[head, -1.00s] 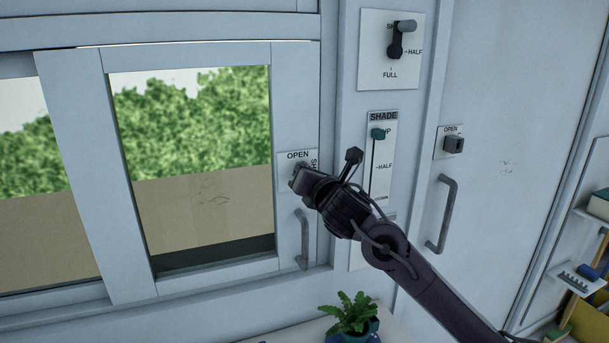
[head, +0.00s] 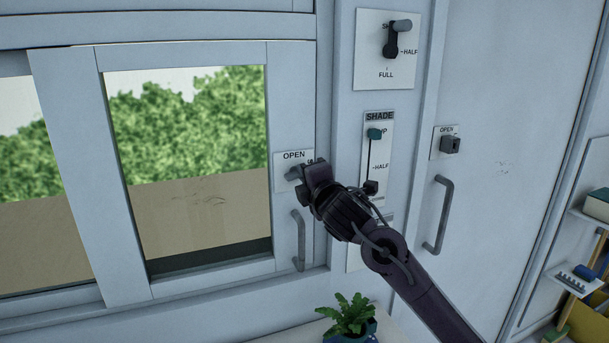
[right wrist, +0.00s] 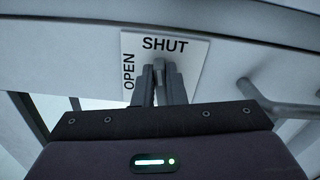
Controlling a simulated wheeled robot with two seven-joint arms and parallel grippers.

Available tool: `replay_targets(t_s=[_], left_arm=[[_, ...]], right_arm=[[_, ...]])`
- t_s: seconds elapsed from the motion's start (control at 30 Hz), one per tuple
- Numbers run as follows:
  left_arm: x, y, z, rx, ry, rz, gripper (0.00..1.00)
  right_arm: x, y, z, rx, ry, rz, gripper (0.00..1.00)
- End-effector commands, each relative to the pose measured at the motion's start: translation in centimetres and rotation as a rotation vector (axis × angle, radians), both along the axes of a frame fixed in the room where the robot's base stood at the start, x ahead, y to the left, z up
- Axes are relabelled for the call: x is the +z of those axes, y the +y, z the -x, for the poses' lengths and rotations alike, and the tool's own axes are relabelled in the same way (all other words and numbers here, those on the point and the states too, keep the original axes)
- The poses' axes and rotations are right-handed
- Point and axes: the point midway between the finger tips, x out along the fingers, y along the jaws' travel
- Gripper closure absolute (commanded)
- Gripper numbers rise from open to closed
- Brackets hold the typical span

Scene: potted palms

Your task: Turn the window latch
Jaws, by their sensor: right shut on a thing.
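The window latch sits on a small white plate (head: 281,160) marked OPEN along the top and SHUT down the right side, on the sliding window's right frame. My right gripper (head: 305,174) is at the plate, shut on the grey latch (right wrist: 159,70). In the right wrist view the latch shows between the two dark fingers, just under the word SHUT, with OPEN to the left on the plate (right wrist: 192,50). In the head view the gripper hides much of the latch and most of the word SHUT. My left gripper is not in view.
A grey window handle (head: 298,240) hangs just below the plate. To the right are a SHADE slider panel (head: 378,138), a rotary switch plate (head: 372,20), and a door with a handle (head: 438,215) and its own latch (head: 450,145). A potted plant (head: 350,316) stands below.

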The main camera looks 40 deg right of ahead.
Motion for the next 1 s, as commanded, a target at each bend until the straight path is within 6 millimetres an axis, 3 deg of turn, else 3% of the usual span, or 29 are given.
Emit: replay_targets(t_s=[0.4, 0.97, 1.0], left_arm=[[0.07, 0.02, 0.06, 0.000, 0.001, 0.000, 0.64], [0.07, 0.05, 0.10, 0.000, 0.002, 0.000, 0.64], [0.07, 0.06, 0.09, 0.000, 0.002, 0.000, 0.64]], right_arm=[[-0.42, -0.08, 0.00, -0.003, -0.041, -0.187, 1.00], [-0.56, -0.06, -0.02, -0.002, -0.045, -0.213, 1.00], [-0.56, -0.06, -0.02, -0.002, -0.045, -0.213, 0.85]])
